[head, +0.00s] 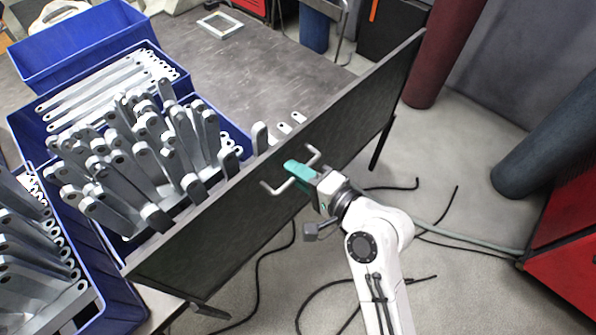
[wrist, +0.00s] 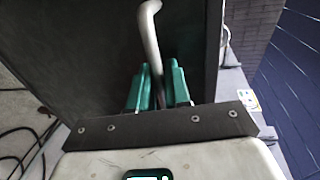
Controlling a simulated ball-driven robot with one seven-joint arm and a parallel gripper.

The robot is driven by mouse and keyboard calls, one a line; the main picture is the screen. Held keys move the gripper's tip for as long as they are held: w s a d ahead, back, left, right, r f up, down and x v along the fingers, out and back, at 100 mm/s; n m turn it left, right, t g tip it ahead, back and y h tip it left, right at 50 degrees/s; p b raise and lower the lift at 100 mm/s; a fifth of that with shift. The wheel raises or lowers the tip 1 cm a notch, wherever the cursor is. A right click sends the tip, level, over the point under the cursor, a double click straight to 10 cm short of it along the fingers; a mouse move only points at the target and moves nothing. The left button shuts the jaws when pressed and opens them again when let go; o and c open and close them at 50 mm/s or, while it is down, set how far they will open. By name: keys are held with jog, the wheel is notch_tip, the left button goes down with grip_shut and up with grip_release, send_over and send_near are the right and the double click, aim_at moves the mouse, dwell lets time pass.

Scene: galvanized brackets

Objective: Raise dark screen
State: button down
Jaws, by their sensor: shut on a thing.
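The dark screen (head: 345,125) is a long, flat panel standing along the front edge of the table, slightly tilted in the head view. It also fills the upper middle of the wrist view (wrist: 75,50). A pale bar handle (head: 272,188) sticks out from its near face. My gripper (head: 299,171), with teal fingers, is at the screen's face and shut on the handle. In the wrist view the handle (wrist: 150,32) rises from between the teal fingers (wrist: 158,88).
Behind the screen, blue crates (head: 85,42) hold many grey galvanized brackets (head: 150,150). A small metal frame (head: 220,24) lies on the table (head: 270,70). Black cables (head: 262,275) lie on the floor. A red cabinet (head: 565,255) and dark rolls (head: 445,50) stand at the right.

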jog(key=shift+w+r, duration=0.1)
jog(key=shift+r, duration=0.25)
jog(key=c, duration=1.3)
grip_release()
jog(key=shift+f, duration=0.1)
jog(key=shift+s+d, duration=0.2)
jog(key=shift+d, duration=0.05)
jog(key=b+v, duration=0.2)
jog(key=v, duration=0.8)
jog(key=shift+s+d, duration=0.1)
